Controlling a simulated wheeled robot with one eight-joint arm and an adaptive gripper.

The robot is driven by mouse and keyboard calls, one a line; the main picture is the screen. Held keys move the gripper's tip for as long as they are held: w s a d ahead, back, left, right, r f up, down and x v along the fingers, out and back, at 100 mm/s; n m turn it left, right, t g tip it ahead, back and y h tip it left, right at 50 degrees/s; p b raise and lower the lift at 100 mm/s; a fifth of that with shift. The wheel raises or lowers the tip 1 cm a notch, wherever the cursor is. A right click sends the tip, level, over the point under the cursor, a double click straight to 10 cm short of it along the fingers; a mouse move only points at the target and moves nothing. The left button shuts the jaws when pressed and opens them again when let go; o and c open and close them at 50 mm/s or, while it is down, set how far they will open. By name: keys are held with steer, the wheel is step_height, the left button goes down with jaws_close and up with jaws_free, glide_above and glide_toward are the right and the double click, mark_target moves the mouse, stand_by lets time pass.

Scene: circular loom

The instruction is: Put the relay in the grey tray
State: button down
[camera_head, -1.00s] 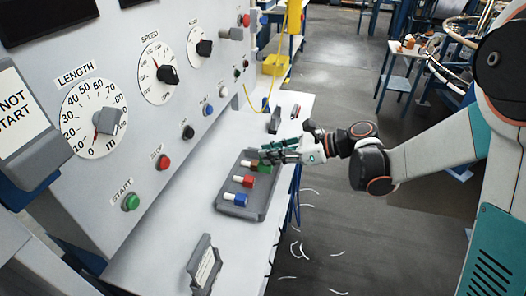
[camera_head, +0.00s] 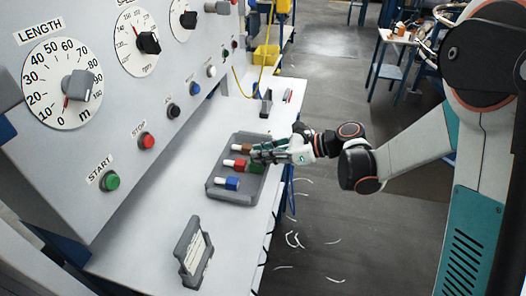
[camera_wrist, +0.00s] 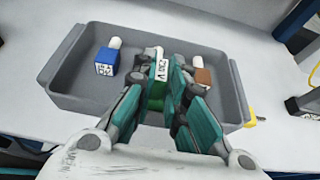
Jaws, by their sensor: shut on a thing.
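The grey tray (camera_head: 212,190) lies on the white bench and also fills much of the wrist view (camera_wrist: 62,62). My gripper (camera_head: 262,157) is over its right side, fingers pointing left. In the wrist view my gripper (camera_wrist: 160,92) is shut on a green relay (camera_wrist: 156,96) with a white top marked "230 V". The green relay (camera_head: 257,167) shows just below the fingers in the head view. It appears within the tray's outline; whether it touches the floor I cannot tell. A blue relay (camera_head: 231,183), a red relay (camera_head: 237,164) and a brown relay (camera_head: 244,148) lie in the tray.
The machine panel (camera_head: 90,150) with dials and buttons rises left of the bench. A grey holder with a card (camera_head: 194,254) stands in front of the tray. A small dark object (camera_head: 266,104) stands behind it. Bare bench lies left of the tray.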

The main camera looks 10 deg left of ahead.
steer(key=shift+f, duration=0.45)
stand_by(0.3)
steer(key=c, duration=1.5)
jaws_free()
steer(key=shift+c, duration=0.2)
steer(key=shift+d, duration=0.1)
steer(key=v, duration=1.2)
